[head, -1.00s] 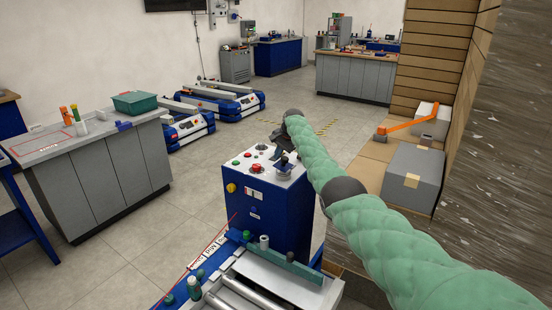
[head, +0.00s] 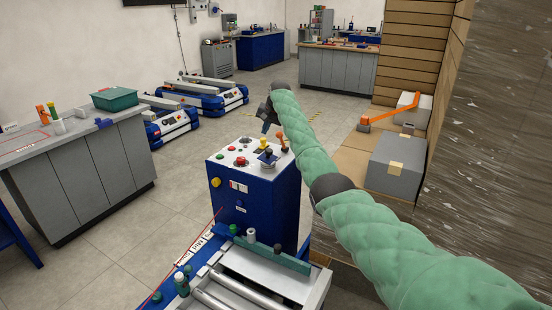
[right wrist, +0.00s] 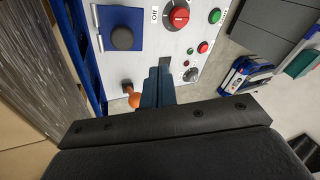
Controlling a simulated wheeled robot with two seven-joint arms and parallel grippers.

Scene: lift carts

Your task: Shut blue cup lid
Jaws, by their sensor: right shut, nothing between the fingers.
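A blue square piece with a dark round knob (right wrist: 122,38) sits on the white top of the control cabinet (head: 248,205), with a silver rod along its left side in the right wrist view. It also shows in the head view as a blue base with a dark knob (head: 267,158). I cannot make out a separate cup or whether a lid stands open. My right gripper (head: 266,122) is above the cabinet's far edge, apart from the blue piece. In the right wrist view its fingers (right wrist: 159,70) are together and empty. My left gripper is not in view.
An orange-knobbed lever (head: 283,138) stands beside the blue piece, close to my right fingers. A red button (head: 241,161) and smaller buttons share the panel. Rollers (head: 250,290) lie in front. Grey box (head: 395,167) and wood wall are at right.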

